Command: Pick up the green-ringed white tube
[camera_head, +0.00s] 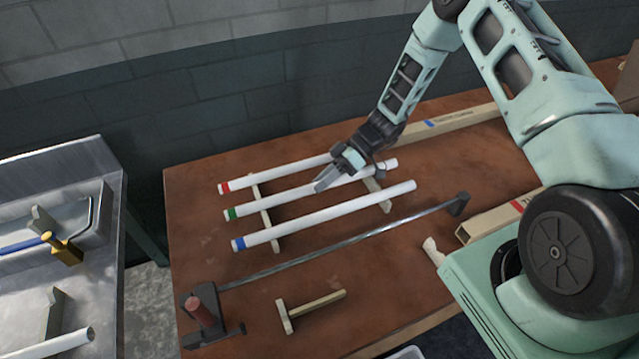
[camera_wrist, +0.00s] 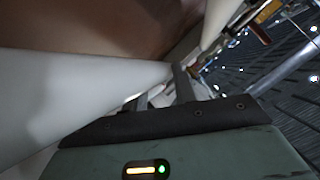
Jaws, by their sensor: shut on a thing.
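The green-ringed white tube (camera_head: 285,200) is the middle of three white tubes lying side by side on the brown table. Its green ring is near its left end. My gripper (camera_head: 328,180) is at this tube, right of its middle, and is shut on it. The jaws hide a short stretch of the tube. In the wrist view a large white tube (camera_wrist: 70,95) runs close in front of my gripper (camera_wrist: 185,85). I cannot tell whether the tube is clear of its supports.
The red-ringed tube (camera_head: 275,174) lies behind and the blue-ringed tube (camera_head: 325,217) in front, both close by. Wooden rests (camera_head: 264,215) cross under the tubes. A long metal bar (camera_head: 350,245) and a wooden T-shaped tool (camera_head: 310,307) are nearer. A metal bench (camera_head: 115,215) stands left.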

